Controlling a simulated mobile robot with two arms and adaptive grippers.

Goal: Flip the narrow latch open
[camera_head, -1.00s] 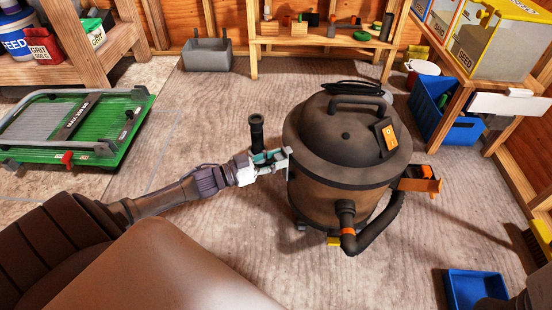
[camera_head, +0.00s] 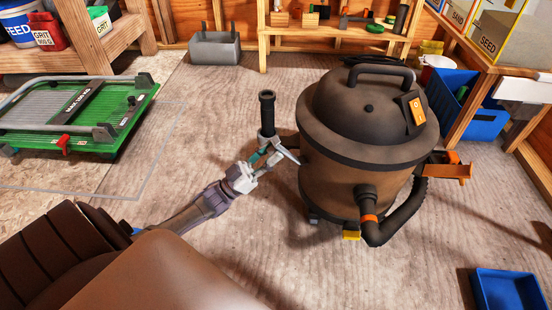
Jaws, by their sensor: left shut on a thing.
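The dark brown canister vacuum (camera_head: 340,185) stands upright on the floor, its domed lid (camera_head: 350,105) seated on the drum. A black ribbed upright handle (camera_head: 267,112) stands just left of the drum, and a dark bar seems to join it to the drum. My left gripper (camera_head: 272,153) is at the foot of this handle and appears shut on it; the fingers partly hide the contact. I cannot tell whether this handle belongs to the narrow latch. An orange bracket-like part (camera_head: 450,172) sticks out on the drum's right side. My right gripper is out of view.
A black hose (camera_head: 400,220) curves around the vacuum's front right. A blue tray (camera_head: 510,290) lies at the lower right. A green platform cart (camera_head: 75,115) is at the left. A grey bin (camera_head: 215,50) and wooden shelves stand behind. The floor before the vacuum is clear.

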